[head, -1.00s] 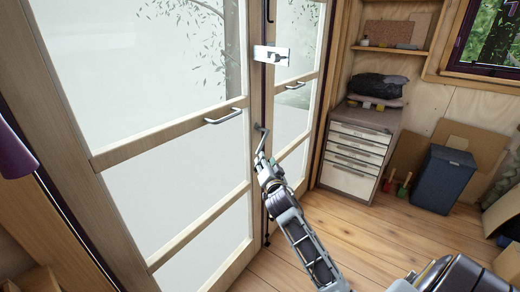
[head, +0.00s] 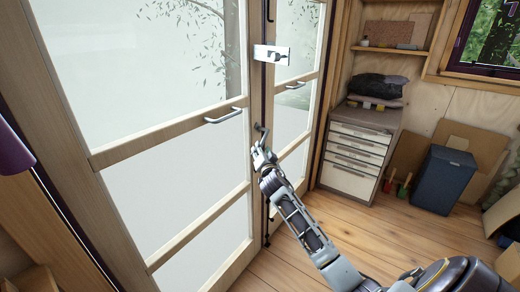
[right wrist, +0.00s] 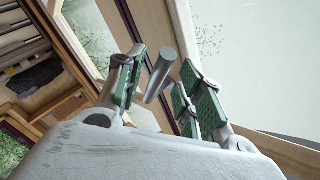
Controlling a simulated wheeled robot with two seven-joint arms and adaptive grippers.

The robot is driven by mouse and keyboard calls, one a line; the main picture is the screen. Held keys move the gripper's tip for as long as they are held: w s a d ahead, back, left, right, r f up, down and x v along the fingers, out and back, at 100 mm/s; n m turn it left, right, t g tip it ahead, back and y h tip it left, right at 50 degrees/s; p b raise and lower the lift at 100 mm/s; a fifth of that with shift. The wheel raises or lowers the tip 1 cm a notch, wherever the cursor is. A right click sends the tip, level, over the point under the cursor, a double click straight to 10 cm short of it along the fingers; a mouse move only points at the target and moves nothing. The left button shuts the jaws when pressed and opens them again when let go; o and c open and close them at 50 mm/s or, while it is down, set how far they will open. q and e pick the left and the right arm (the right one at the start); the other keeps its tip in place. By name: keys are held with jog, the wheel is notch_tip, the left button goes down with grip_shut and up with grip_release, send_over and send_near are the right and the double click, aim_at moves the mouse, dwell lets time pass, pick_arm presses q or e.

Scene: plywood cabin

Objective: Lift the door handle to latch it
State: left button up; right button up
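The grey door handle (head: 262,131) is on the edge of the glazed wooden double door (head: 168,133), near the middle of the head view. My right gripper (head: 260,152) is right at the handle, just below it in the head view. In the right wrist view my right gripper (right wrist: 158,88) is open, its green-padded fingers spread. The grey handle bar (right wrist: 161,74) lies between these fingers, with a visible gap on at least the left side. Firm contact cannot be told. My left gripper is not in view.
Fixed pull bars (head: 223,115) sit on the door leaves. A white plate (head: 271,55) is higher up on the door. A drawer cabinet (head: 357,150) and a blue bin (head: 443,180) stand to the right.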

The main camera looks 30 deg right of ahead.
jog(key=shift+x, duration=1.5)
grip_shut()
